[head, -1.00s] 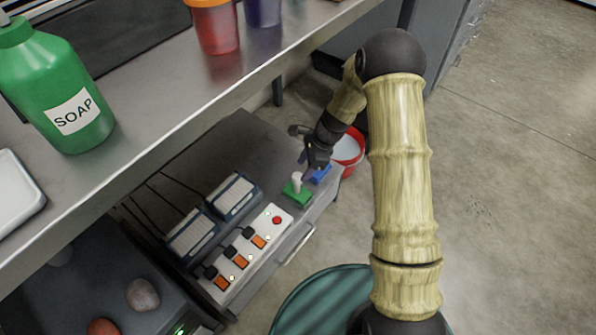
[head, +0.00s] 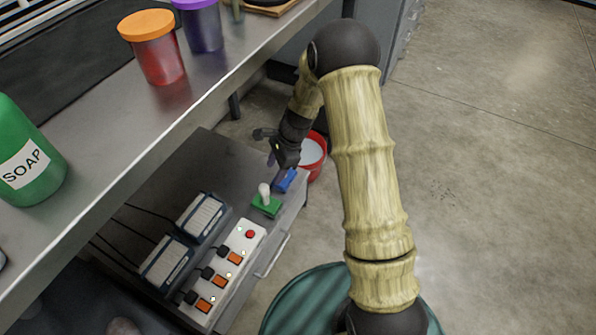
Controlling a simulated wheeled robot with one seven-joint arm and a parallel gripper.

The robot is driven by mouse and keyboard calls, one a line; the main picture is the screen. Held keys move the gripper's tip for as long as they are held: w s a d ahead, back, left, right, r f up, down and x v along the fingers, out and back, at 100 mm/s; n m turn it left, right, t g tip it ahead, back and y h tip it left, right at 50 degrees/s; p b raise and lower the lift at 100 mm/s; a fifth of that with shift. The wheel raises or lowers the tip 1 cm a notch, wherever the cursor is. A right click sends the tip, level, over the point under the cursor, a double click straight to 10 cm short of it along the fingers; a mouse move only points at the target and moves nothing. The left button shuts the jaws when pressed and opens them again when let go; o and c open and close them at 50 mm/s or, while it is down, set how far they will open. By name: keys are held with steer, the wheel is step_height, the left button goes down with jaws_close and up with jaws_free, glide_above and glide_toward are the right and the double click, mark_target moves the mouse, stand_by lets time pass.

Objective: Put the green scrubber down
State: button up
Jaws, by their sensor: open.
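The green scrubber (head: 267,207) has a green base and a pale upright knob. It rests on the grey cabinet top near its right edge. My gripper (head: 279,162) is open, above and just beyond the scrubber, apart from it. A blue block-like thing (head: 286,180), perhaps a second scrubber, lies behind the green one, close under my gripper; whether the fingers touch it I cannot tell.
A white power strip (head: 228,272) with orange switches and two chargers (head: 183,246) stand on the cabinet (head: 212,160). A red bucket (head: 314,155) is on the floor behind. The steel counter (head: 110,150) overhangs at left, holding a green soap bottle (head: 30,160) and lidded jars (head: 160,58).

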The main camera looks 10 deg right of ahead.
steer(key=s+d+r+n+t+h, duration=0.1)
steer(key=s+d+r+n+h, duration=0.1)
steer(key=s+d+r+n, duration=0.3)
steer(key=s+d+r+n+t+h, duration=0.2)
steer(key=s+d+r+n, duration=0.4)
steer(key=s+r+n, duration=0.4)
steer(key=s+r, duration=0.1)
steer(key=s, duration=0.3)
steer(key=shift+r+n, duration=0.2)
steer(key=shift+n, duration=0.2)
steer(key=shift+w, duration=0.1)
steer(key=w+p+v, duration=0.3)
steer(key=p+v, duration=1.1)
steer(key=w+a+r+p+v, duration=0.1)
steer(key=w+p+v, duration=0.2)
steer(key=p+v, duration=1.1)
steer(key=w+r+p+v, duration=0.1)
steer(key=w+p+v, duration=0.1)
steer(key=p+v, duration=1.2)
steer(key=shift+w+a+p, duration=0.3)
steer(key=shift+w+p, duration=0.05)
steer(key=shift+p, duration=0.25)
